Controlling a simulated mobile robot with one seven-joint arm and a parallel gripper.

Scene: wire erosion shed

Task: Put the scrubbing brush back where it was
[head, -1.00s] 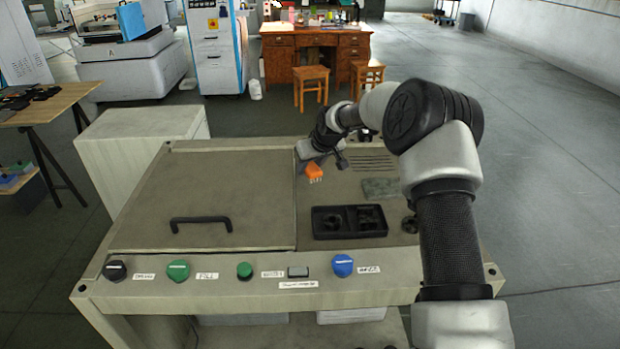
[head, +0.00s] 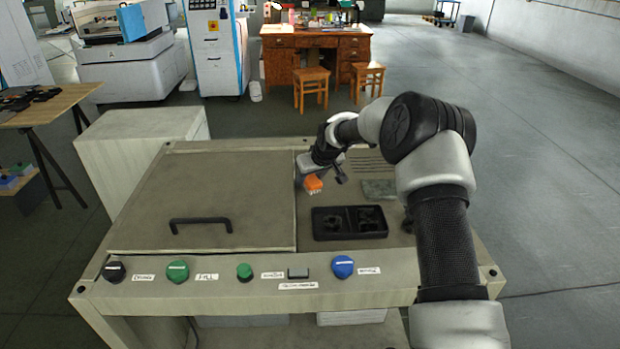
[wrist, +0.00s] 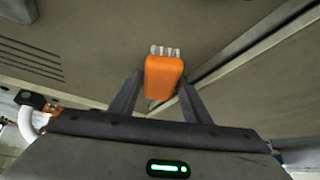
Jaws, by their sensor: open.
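The scrubbing brush has an orange body (head: 313,184) and pale bristles. It is at the bench top, just right of the hinged lid's edge and behind the black tray. In the wrist view the brush (wrist: 163,78) is between the two dark fingers, bristles pointing away from my palm. My gripper (wrist: 160,88) is open around it. In the head view my gripper (head: 306,176) points down at the brush from behind. I cannot tell whether the bristles touch the bench or whether a finger touches the body.
A black two-part tray (head: 349,223) lies in front of the brush. A grey-green flat block (head: 379,189) lies to the right. The lid (head: 205,195) with a black handle (head: 201,222) covers the left. Coloured buttons line the front panel (head: 215,292). Slots (head: 372,161) lie behind.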

